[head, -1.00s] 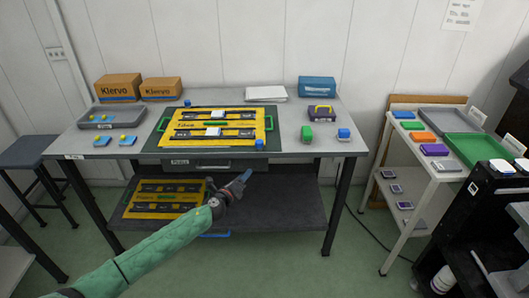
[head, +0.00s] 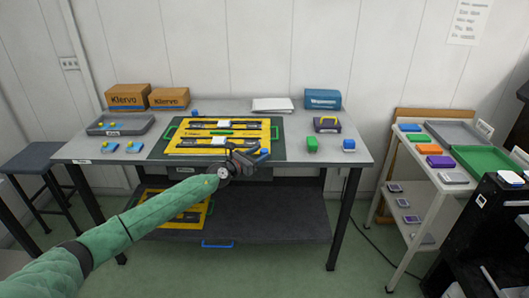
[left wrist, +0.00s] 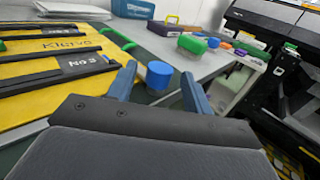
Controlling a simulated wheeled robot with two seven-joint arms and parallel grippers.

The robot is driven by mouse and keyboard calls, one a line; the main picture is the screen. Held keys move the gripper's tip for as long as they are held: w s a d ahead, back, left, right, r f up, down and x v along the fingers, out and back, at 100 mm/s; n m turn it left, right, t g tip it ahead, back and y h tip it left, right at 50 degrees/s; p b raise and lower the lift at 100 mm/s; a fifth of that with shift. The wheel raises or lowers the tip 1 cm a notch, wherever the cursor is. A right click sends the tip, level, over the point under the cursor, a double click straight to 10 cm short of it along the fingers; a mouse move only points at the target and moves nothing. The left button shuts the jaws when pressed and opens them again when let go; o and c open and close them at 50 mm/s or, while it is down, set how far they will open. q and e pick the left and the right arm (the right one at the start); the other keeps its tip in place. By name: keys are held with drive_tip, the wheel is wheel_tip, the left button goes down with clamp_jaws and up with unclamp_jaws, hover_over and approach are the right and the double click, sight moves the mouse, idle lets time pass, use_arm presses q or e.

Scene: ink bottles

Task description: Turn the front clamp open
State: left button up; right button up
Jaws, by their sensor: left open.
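The yellow board (head: 180,151) lies on a dark green mat on the table. The front clamp shows as a blue round knob (head: 264,152) at the board's front right corner; the knob also shows in the left wrist view (left wrist: 159,75). A second blue knob (head: 195,112) sits at the board's back edge. My left gripper (head: 255,158) is open at the front right of the board. In the left wrist view its two blue fingers (left wrist: 160,84) stand on either side of the front knob, with no clear contact. My arm and gripper hide part of the board's front edge. My right gripper is not seen.
A green block (head: 312,145) and a blue block (head: 349,145) stand on the table to the right. A purple case (head: 327,125) with a yellow handle is behind them. A grey tray (head: 121,124) is at the left. A lower shelf (head: 275,220) holds another yellow board.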

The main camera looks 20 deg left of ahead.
sight(264, 150)
use_arm(q)
drive_tip(key=shift+x, duration=1.6)
drive_tip(key=c, duration=0.9)
drive_tip(key=shift+c, duration=0.2)
drive_tip(key=shift+r, duration=0.1)
